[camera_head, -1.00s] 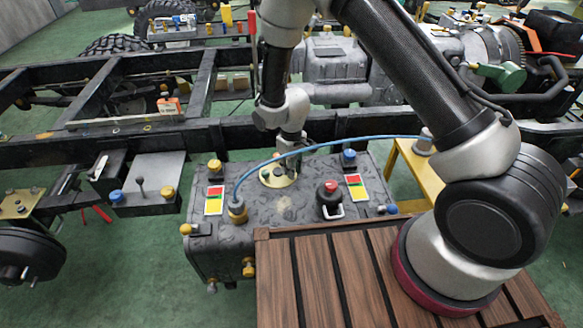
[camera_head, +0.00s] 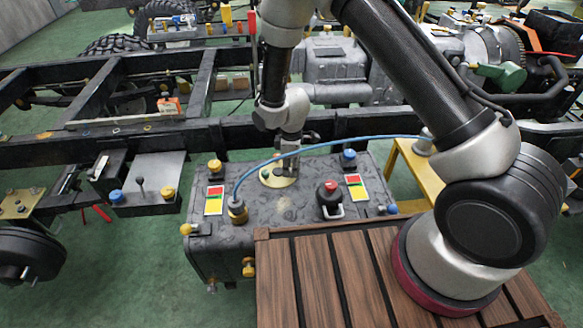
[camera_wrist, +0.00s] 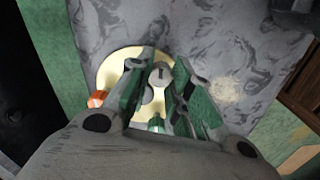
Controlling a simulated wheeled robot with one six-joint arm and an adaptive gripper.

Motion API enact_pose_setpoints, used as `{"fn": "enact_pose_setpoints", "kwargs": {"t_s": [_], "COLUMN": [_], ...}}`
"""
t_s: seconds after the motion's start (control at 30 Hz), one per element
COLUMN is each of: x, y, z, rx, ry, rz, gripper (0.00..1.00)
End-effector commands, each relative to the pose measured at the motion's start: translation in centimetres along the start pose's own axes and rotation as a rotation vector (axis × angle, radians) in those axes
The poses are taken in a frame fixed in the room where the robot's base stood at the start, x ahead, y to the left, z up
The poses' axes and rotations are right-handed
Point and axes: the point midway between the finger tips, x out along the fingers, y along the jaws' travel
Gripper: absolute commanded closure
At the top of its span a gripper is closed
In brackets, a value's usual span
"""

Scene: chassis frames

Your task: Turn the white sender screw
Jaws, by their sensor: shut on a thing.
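The pale brass sender disc (camera_head: 272,183) sits on top of the dark grey tank (camera_head: 290,215). It also shows in the wrist view (camera_wrist: 111,68). The white sender screw (camera_wrist: 160,71), with a slot in its head, stands near the disc's far edge between my fingertips. My gripper (camera_wrist: 163,76) is shut on it, pointing down at the disc; in the head view my gripper (camera_head: 287,166) hides the screw. An orange screw (camera_wrist: 97,99) and a green screw (camera_wrist: 156,124) stand on the same disc, apart from the fingertips.
A blue hose (camera_head: 300,151) arches over the tank close to my gripper. A red knob (camera_head: 329,190), yellow caps and red-yellow labels are around the disc. A wooden slatted deck (camera_head: 330,280) lies in front; a black frame rail (camera_head: 350,122) runs behind.

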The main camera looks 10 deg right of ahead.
Motion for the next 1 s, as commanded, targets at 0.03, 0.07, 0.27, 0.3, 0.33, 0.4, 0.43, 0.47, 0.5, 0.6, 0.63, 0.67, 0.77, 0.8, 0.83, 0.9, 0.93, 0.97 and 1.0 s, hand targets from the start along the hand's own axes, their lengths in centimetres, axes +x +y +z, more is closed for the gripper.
{"fn": "enact_pose_setpoints", "kwargs": {"t_s": [0.03, 0.07, 0.27, 0.3, 0.33, 0.4, 0.43, 0.47, 0.5, 0.6, 0.63, 0.67, 0.77, 0.8, 0.83, 0.9, 0.93, 0.97, 1.0], "x": [-0.10, -0.10, -0.10, -0.10, -0.10, -0.10, -0.10, -0.10, -0.10, -0.08, -0.08, -0.07, -0.05, -0.04, -0.04, -0.10, -0.20, -0.37, -0.74], "y": [0.13, 0.13, 0.13, 0.13, 0.13, 0.13, 0.13, 0.13, 0.13, 0.11, 0.10, 0.09, 0.06, 0.06, 0.05, 0.05, 0.05, 0.06, 0.08], "z": [-0.18, -0.18, -0.20, -0.20, -0.20, -0.20, -0.21, -0.21, -0.21, -0.18, -0.16, -0.15, -0.11, -0.10, -0.09, -0.08, -0.08, -0.09, -0.12], "rx": [-0.006, -0.008, -0.014, -0.014, -0.014, -0.014, -0.014, -0.014, -0.014, -0.013, -0.013, -0.013, -0.013, -0.012, -0.012, -0.012, -0.012, -0.012, -0.012], "ry": [0.004, 0.004, 0.004, 0.004, 0.004, 0.004, 0.004, 0.004, 0.004, 0.003, 0.003, 0.003, 0.002, 0.002, 0.002, 0.002, 0.002, 0.002, 0.003], "rz": [0.004, 0.004, 0.004, 0.004, 0.004, 0.004, 0.004, 0.004, 0.004, 0.003, 0.003, 0.003, 0.002, 0.002, 0.002, 0.001, 0.002, 0.002, 0.003], "gripper": [1.00, 1.00, 1.00, 1.00, 1.00, 1.00, 1.00, 1.00, 0.74, 0.56, 0.56, 0.56, 0.56, 0.56, 0.56, 0.56, 0.56, 0.56, 0.56]}}
